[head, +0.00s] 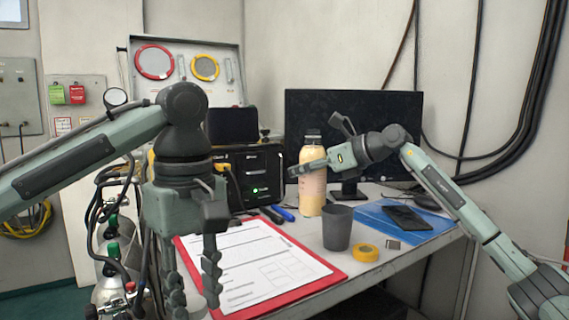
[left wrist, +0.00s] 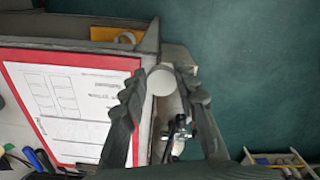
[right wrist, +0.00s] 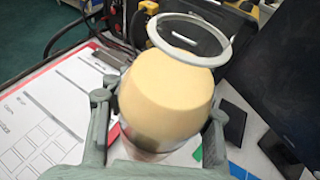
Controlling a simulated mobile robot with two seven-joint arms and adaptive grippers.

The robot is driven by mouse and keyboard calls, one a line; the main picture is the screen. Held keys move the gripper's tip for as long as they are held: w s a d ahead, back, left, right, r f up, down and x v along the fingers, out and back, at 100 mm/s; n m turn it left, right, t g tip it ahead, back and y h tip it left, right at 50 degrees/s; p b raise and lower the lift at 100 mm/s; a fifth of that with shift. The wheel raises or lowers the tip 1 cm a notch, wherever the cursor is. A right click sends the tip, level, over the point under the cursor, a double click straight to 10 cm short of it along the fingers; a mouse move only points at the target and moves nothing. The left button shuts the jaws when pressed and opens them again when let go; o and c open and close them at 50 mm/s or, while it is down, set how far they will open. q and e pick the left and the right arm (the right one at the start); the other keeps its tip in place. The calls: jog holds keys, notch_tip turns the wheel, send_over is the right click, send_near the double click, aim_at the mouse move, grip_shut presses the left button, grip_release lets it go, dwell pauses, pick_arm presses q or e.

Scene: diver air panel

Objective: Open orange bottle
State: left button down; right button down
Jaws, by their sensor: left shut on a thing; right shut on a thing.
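The orange bottle (head: 312,186) stands upright on the table, with a dark top (head: 312,134). My right gripper (head: 310,168) is shut around its body from the right. In the right wrist view the pale orange bottle (right wrist: 165,95) fills the space between the fingers. A pale ring (right wrist: 190,40) shows at its upper end; I cannot tell whether it is the cap or the neck. My left gripper (head: 192,285) points down at the clipboard's left edge, well apart from the bottle. In the left wrist view a pale round thing (left wrist: 160,80) sits between its fingertips; what it is, I cannot tell.
A red clipboard (head: 335,279) lies at the table's front. A grey cup (head: 337,229), yellow tape roll (head: 364,252) and blue folder (head: 372,219) stand or lie right of it. A black monitor (head: 350,108) stands behind. Gas cylinders (head: 108,290) stand left of the table.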

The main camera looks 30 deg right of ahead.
notch_tip(320, 180, down, 5)
jog(key=d, duration=0.3)
jog(key=shift+w+f, duration=0.2)
jog(key=shift+w, duration=0.1)
pick_arm(q)
jog(key=shift+f, duration=0.15)
pick_arm(e)
jog(key=shift+f, duration=0.15)
jog(key=c, duration=0.6)
grip_release()
jog(key=shift+a+f, duration=0.1)
jog(key=shift+c, duration=0.2)
